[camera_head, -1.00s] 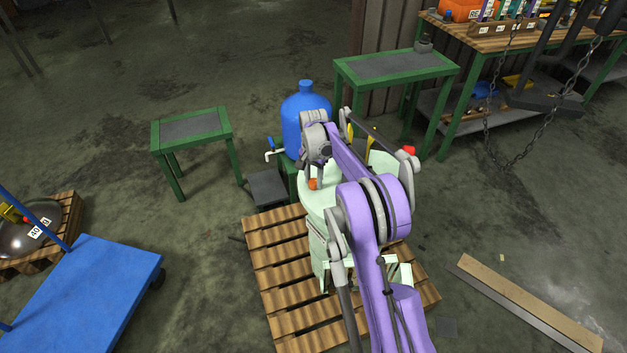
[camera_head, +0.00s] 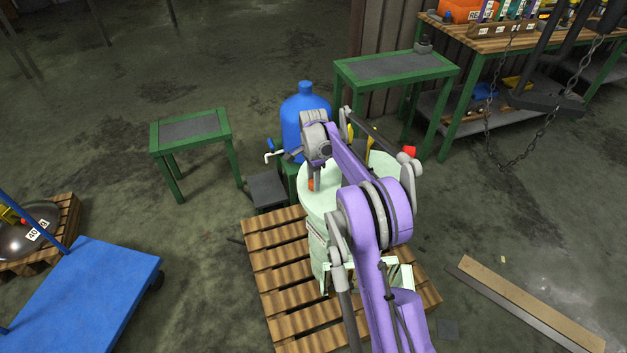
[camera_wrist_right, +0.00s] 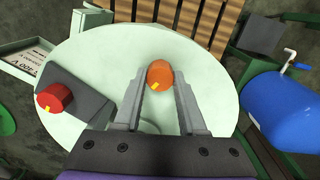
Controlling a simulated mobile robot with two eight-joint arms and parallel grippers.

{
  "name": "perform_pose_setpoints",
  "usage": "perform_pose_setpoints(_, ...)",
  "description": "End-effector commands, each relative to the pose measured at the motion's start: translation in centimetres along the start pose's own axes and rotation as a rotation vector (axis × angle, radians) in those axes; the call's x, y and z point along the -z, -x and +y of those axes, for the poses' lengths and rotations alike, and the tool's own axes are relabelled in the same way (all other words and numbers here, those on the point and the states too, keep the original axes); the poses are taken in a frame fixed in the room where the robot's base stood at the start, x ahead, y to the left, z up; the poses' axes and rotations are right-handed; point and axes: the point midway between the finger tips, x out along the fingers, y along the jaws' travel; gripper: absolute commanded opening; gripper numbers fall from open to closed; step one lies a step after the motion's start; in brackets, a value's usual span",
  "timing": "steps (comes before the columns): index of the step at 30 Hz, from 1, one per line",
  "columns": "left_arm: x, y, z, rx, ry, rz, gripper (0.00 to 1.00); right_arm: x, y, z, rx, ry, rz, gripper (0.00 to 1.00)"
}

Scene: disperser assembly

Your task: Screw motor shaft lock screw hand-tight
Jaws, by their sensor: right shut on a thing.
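An orange round knob with a yellow mark (camera_wrist_right: 160,74), which looks like the lock screw's head, stands over the pale green round top (camera_wrist_right: 215,75) of the machine. My right gripper (camera_wrist_right: 161,82) is shut on this knob, with one finger on each side. In the head view, a bit of the orange knob (camera_head: 311,184) shows below my right wrist, and my purple arm hides much of the machine. The screw's thread and seat are hidden. My left gripper is not in view.
A red knob (camera_wrist_right: 55,97) sits on a dark grey plate (camera_wrist_right: 85,105) on the round top. A blue bottle (camera_head: 304,108) stands close behind the machine. The machine stands on a wooden pallet (camera_head: 270,270). Green tables (camera_head: 345,72) stand behind, and a blue cart (camera_head: 90,290) is at left.

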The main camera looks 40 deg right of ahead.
Motion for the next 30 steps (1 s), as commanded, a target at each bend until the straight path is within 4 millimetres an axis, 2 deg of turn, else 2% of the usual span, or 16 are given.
perform_pose_setpoints(11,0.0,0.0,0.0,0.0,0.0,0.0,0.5,0.0,0.1,0.0,0.001,-0.005,0.0,0.0)
perform_pose_setpoints(12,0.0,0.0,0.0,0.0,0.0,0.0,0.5,0.0,0.1,0.0,0.001,-0.005,0.0,0.46)
perform_pose_setpoints(16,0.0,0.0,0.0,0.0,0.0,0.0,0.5,0.0,0.0,0.0,0.001,-0.005,0.0,0.69)
perform_pose_setpoints(26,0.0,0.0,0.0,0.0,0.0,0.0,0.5,0.0,0.2,0.0,0.0,-0.004,0.0,0.7)
perform_pose_setpoints(30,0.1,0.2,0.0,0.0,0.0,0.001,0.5,0.0,1.8,0.0,0.001,-0.004,0.0,0.7)
